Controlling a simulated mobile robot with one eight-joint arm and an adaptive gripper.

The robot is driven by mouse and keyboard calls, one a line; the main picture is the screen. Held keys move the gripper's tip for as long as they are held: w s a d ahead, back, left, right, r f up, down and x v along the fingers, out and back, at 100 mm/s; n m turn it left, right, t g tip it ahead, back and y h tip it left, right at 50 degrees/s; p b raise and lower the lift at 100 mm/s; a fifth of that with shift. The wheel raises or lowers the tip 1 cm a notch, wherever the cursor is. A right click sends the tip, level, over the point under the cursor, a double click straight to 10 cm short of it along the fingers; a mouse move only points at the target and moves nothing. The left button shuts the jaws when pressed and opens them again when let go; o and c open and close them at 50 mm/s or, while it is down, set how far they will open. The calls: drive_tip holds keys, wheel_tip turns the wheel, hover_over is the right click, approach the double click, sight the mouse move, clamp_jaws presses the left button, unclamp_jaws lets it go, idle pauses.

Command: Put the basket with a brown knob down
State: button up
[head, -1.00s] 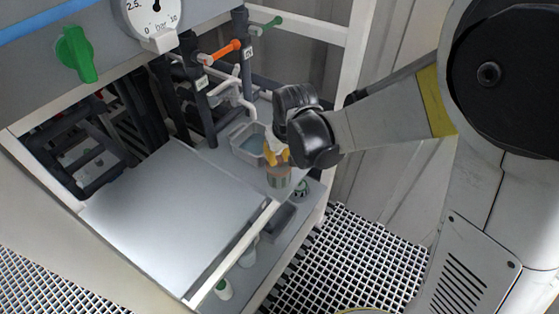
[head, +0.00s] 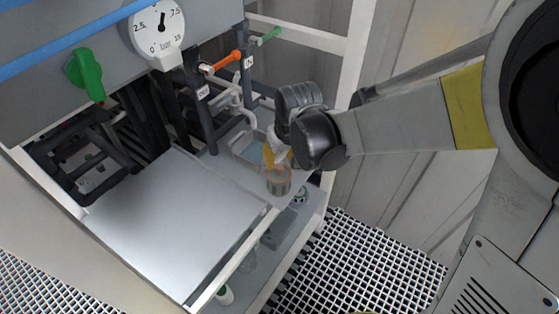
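A small see-through cylindrical basket (head: 279,181) with a reddish-brown upper part is at the right end of the grey shelf, close to the front rail. Its knob is not visible. My gripper (head: 275,157), white with orange parts, points down directly above the basket, partly hidden by my dark wrist. The fingertips are too small and covered to show whether they are open or shut on the knob. I cannot tell whether the basket touches the shelf.
A clear rectangular tray (head: 246,148) with liquid stands just behind and left of the basket. Dark pipes with an orange-handled valve (head: 222,62) rise behind it. A large pale panel (head: 175,225) lies left. A lower shelf holds a green-capped bottle (head: 224,295).

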drive_tip(key=a+p+v, duration=0.1)
drive_tip(key=p+v, duration=0.2)
drive_tip(key=v, duration=0.5)
drive_tip(key=s+d+r+m+t, duration=0.1)
drive_tip(key=s+d+r+t, duration=0.1)
drive_tip(key=s+d, duration=0.5)
drive_tip(key=s+d+r+m+t+h, duration=0.1)
drive_tip(key=s+d+r+m, duration=0.1)
drive_tip(key=s+d+r, duration=0.3)
drive_tip(key=s+d, duration=0.2)
drive_tip(key=d, duration=0.1)
drive_tip(key=shift+m+t, duration=0.3)
drive_tip(key=shift+t, duration=0.1)
drive_tip(key=shift+d, duration=0.1)
